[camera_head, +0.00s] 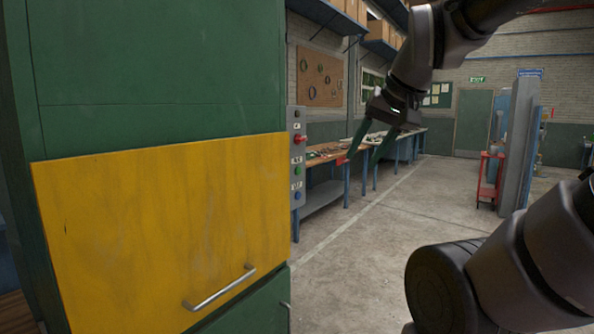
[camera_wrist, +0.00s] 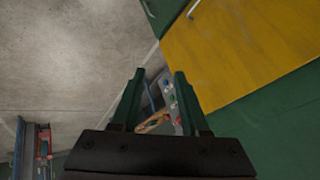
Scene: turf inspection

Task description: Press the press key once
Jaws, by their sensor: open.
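A narrow grey control panel (camera_head: 292,150) is mounted upright at the right edge of the green cabinet. It has a red button (camera_head: 299,139), green buttons (camera_head: 297,171) and a blue button (camera_head: 297,196) in a column. The labels are too small to read, so I cannot tell which one is the press key. My gripper (camera_head: 360,157) is open and empty, with two green fingers pointing down-left, to the right of the panel in the head view. In the wrist view the panel (camera_wrist: 168,101) shows small between the fingers of my gripper (camera_wrist: 158,75), apart from them.
The green cabinet (camera_head: 150,60) with a yellow drawer front (camera_head: 160,220) and metal handle (camera_head: 222,288) fills the left. A workbench (camera_head: 325,157) with loose items stands behind the gripper. A red cart (camera_head: 488,178) stands at right. The middle floor is clear.

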